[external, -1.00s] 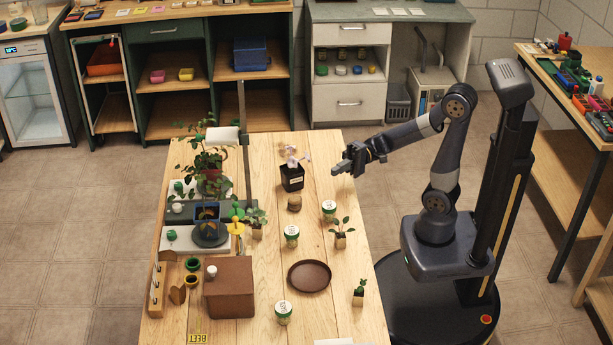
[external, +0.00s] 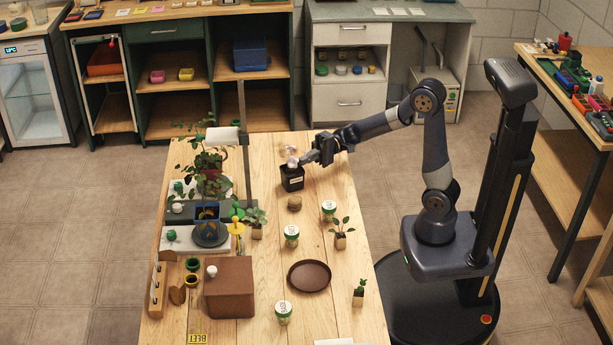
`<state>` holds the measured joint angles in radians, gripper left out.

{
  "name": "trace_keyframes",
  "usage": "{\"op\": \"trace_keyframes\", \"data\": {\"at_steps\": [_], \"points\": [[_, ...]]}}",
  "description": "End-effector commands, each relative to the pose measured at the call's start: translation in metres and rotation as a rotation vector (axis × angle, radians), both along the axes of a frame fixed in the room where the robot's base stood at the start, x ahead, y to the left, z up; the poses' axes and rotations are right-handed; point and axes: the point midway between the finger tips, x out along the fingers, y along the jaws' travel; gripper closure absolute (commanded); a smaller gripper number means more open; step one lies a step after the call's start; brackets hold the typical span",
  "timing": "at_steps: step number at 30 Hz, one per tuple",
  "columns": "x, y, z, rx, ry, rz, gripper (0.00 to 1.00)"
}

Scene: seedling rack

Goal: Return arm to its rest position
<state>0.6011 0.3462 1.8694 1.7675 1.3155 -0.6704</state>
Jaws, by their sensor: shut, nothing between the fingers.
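My gripper (external: 306,160) is shut and empty. It hangs over the far right part of the wooden table, at the upper right of a black pot with a pale plant (external: 291,178). The fingertips overlap the pale plant in the picture; I cannot tell whether they touch it. My arm (external: 400,115) reaches leftward from its column, with the elbow raised high.
The wooden table (external: 338,295) holds seedlings in small cubes (external: 340,240), green-lidded jars (external: 292,232), a round brown tray (external: 309,276) and a brown box (external: 229,287). A rack with plants and a lamp (external: 222,136) stands at the left.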

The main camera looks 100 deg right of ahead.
Motion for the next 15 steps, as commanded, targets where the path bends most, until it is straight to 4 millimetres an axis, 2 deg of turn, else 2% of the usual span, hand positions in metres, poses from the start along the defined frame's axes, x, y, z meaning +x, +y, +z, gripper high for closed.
{"op": "trace_keyframes", "data": {"at_steps": [9,15], "points": [[0.048,-0.031,0.0,0.001,0.001,0.001,1.0],[0.07,-0.046,0.0,0.001,0.0,0.001,1.0]]}}
